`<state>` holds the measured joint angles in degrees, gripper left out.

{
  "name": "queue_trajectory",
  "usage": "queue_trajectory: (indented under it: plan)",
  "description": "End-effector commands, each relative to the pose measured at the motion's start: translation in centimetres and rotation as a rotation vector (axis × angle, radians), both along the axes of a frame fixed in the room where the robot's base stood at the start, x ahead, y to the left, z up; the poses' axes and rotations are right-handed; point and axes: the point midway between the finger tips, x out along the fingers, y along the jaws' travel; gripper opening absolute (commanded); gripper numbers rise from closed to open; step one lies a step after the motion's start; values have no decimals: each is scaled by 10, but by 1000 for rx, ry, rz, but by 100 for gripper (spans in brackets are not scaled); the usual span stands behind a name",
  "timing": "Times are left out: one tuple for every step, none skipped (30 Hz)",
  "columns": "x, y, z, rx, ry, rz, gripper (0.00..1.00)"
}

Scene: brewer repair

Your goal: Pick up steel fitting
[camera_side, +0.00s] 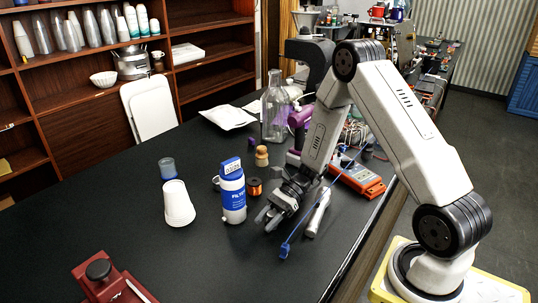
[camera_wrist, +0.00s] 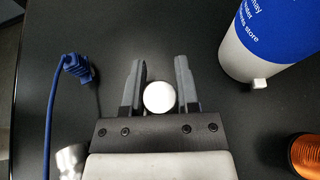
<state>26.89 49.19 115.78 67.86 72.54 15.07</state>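The steel fitting looks like a pale round disc (camera_wrist: 159,97) from above in the wrist view. It lies between the two fingers of my gripper (camera_wrist: 160,66), close to the inner face of each. I cannot tell how far below the fingertips it is. The fingers are apart, with dark table showing between their tips. In the side view my gripper (camera_side: 271,216) points down low over the black table, and I cannot make out the fitting there.
A blue-and-white filter bottle (camera_side: 232,192) stands left of my gripper; it also shows in the wrist view (camera_wrist: 270,45). A copper spool (camera_side: 254,187) is behind. A silver cylinder (camera_side: 318,213) and blue cable (camera_side: 285,248) lie to the right. White cups (camera_side: 178,204) stand farther left.

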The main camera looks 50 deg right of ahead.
Motion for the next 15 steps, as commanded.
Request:
queue_trajectory:
  plan:
    - [0, 0, 0, 0, 0, 0, 13]
    - [0, 0, 0, 0, 0, 0, 3]
    - [0, 0, 0, 0, 0, 0, 0]
    - [0, 0, 0, 0, 0, 0, 0]
    - [0, 0, 0, 0, 0, 0, 0]
    - [0, 0, 0, 0, 0, 0, 0]
    - [0, 0, 0, 0, 0, 0, 0]
    - [0, 0, 0, 0, 0, 0, 0]
    - [0, 0, 0, 0, 0, 0, 0]
    - [0, 0, 0, 0, 0, 0, 0]
    - [0, 0, 0, 0, 0, 0, 0]
    - [0, 0, 0, 0, 0, 0, 0]
    - [0, 0, 1, 0, -1, 0, 0]
    - [0, 0, 1, 0, -1, 0, 0]
    - [0, 0, 2, 0, -1, 0, 0]
